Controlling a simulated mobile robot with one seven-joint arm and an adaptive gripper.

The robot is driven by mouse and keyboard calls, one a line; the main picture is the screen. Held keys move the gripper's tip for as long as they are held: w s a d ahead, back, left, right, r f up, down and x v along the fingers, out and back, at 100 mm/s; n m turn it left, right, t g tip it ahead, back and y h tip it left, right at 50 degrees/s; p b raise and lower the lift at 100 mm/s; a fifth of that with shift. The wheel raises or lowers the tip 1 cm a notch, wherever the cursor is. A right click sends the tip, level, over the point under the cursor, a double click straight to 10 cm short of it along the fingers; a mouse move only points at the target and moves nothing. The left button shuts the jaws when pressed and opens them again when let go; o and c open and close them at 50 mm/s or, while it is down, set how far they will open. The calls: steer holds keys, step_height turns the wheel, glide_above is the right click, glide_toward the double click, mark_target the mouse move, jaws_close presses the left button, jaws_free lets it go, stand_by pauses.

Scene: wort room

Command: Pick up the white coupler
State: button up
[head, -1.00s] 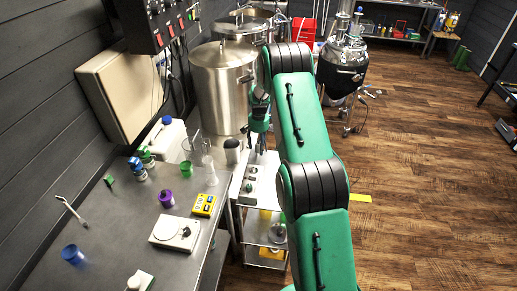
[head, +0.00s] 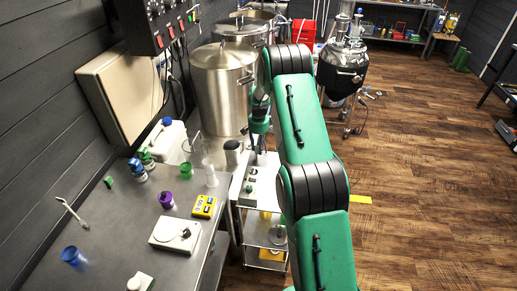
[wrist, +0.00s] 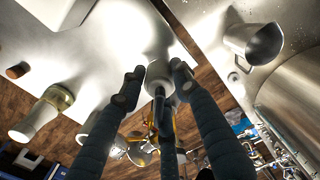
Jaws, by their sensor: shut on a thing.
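The white coupler (wrist: 157,70) is a small pale round piece between the fingertips of my gripper (wrist: 157,84) in the wrist view. The fingers touch it from both sides and are shut on it. In the head view my gripper (head: 259,128) points down over the small white cart, beside the big steel pot. The coupler is too small and too covered by the fingers to make out clearly there.
The cart (head: 265,193) has green knobs on its top. A steel pot (head: 221,90) stands behind. The steel bench (head: 120,225) at left holds a yellow meter (head: 204,206), a white scale (head: 174,235), a purple cup (head: 166,200) and a blue cup (head: 74,257).

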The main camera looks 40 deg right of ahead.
steer(key=shift+r+p, duration=0.6)
steer(key=shift+r, duration=4.45)
